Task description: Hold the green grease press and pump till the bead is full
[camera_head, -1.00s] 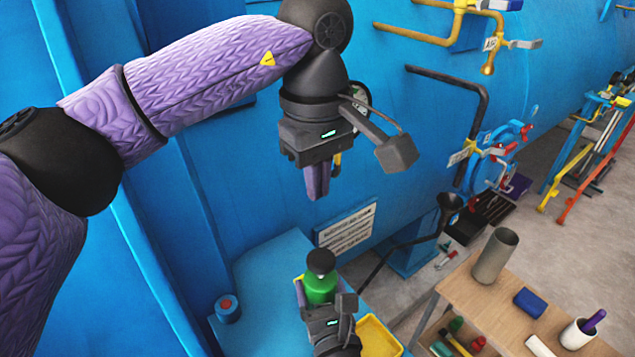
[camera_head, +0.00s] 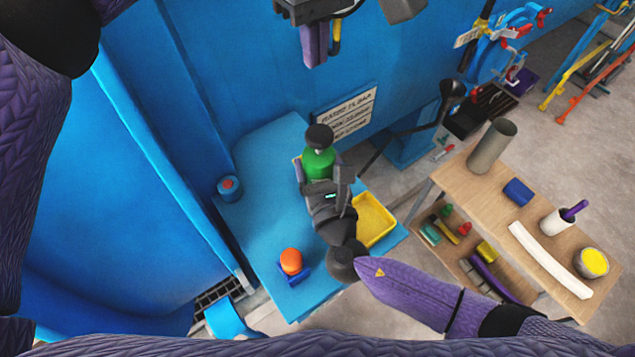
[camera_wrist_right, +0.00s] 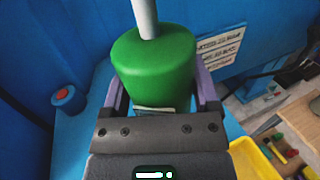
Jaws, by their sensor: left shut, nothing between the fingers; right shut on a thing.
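The green grease press (camera_head: 320,164) stands over the blue bench, with a black knob (camera_head: 319,136) on top. In the right wrist view its green body (camera_wrist_right: 155,70) fills the middle, and a pale rod (camera_wrist_right: 146,18) rises from its top. My right gripper (camera_head: 318,180) is shut around the press, one purple finger on each side. My left gripper (camera_head: 315,50) is shut and empty at the top of the head view, by the blue vessel wall and above the press. Its upper part is cut off by the frame edge. I cannot make out a grease bead.
On the blue bench (camera_head: 262,165) are a blue-and-red button (camera_head: 229,187), an orange knob (camera_head: 290,262) and a yellow tray (camera_head: 373,222). A wooden table (camera_head: 470,178) with a grey cylinder (camera_head: 492,146) stands at right.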

